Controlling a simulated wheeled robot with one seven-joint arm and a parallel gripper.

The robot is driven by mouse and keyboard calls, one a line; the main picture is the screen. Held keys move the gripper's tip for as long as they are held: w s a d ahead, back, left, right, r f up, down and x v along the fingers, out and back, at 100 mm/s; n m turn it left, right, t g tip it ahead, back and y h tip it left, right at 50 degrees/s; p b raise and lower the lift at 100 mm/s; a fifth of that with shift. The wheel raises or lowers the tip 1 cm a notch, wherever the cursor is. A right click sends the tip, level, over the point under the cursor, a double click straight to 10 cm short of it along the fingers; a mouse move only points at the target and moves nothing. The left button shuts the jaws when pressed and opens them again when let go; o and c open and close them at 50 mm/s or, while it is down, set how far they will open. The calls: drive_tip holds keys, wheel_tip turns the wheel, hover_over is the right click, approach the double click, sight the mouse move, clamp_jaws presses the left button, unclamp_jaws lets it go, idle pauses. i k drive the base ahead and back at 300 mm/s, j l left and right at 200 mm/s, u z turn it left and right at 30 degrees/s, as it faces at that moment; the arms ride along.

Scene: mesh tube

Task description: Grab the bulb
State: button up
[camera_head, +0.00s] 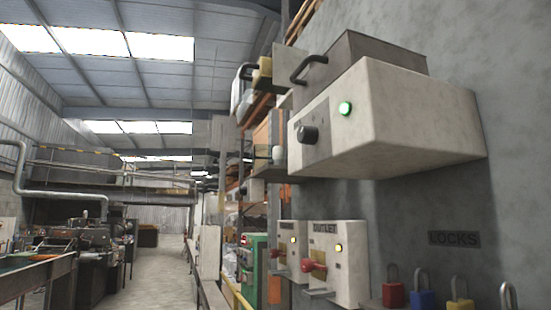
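A small white rounded object (279,155), which may be the bulb, shows near the middle of the head view, beside the wall and left of the large pale box. It is too small for me to be sure what it is. A green lit lamp (345,108) sits on the front of the pale box. My gripper is not in view, so I cannot see where it is relative to these things.
The pale control box (420,120) with a black knob (308,134) juts from the grey wall. Below it is an OUTLET box (341,262) with a red handle (312,266). Several padlocks, one blue (422,298), stand at lower right. An open aisle (160,275) runs left.

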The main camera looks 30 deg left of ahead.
sight(278, 150)
drive_tip(key=j+z, duration=0.35)
drive_tip(key=j, duration=2.4)
drive_tip(key=i, duration=0.05)
